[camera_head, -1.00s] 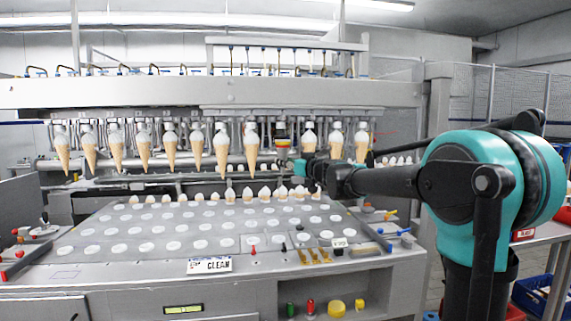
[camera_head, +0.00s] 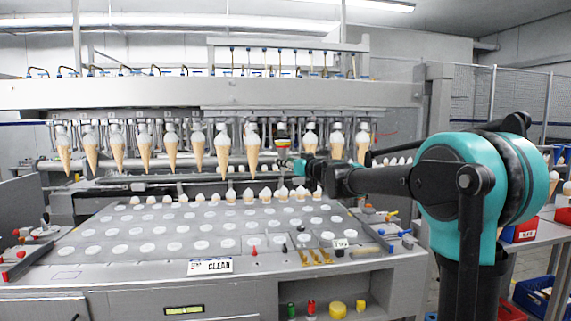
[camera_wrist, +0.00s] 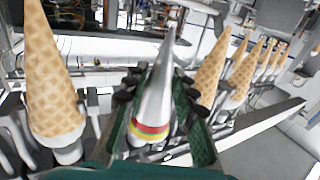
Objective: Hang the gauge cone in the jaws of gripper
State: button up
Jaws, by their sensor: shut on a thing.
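The gauge cone is a smooth silver cone with red and yellow bands near its wide end. In the wrist view the gauge cone (camera_wrist: 157,92) stands between the green fingers of my gripper (camera_wrist: 154,94), which is shut on it. In the head view the banded top of the gauge cone (camera_head: 283,143) shows in the gap in the hanging row, level with the tops of the neighbouring cones. My gripper (camera_head: 298,165) reaches in there from the right and hides the cone's lower part. I cannot tell whether the machine's jaws touch the cone.
Wafer cones hang on both sides of the gap, one to the left (camera_head: 252,150) and one to the right (camera_head: 309,138).

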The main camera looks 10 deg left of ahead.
jog(key=shift+w+a, duration=0.2)
jog(key=shift+w, duration=0.45)
jog(key=shift+w+a, duration=0.2)
jog(key=shift+w, duration=0.45)
jog(key=shift+f, duration=0.5)
dwell(0.9)
jog(key=o, duration=1)
jog(key=shift+o, duration=0.3)
jog(key=shift+o, duration=1.4)
jog(key=s+d, duration=0.2)
jog(key=s, duration=0.6)
jog(key=shift+s+d, duration=0.3)
jog(key=shift+s, duration=0.05)
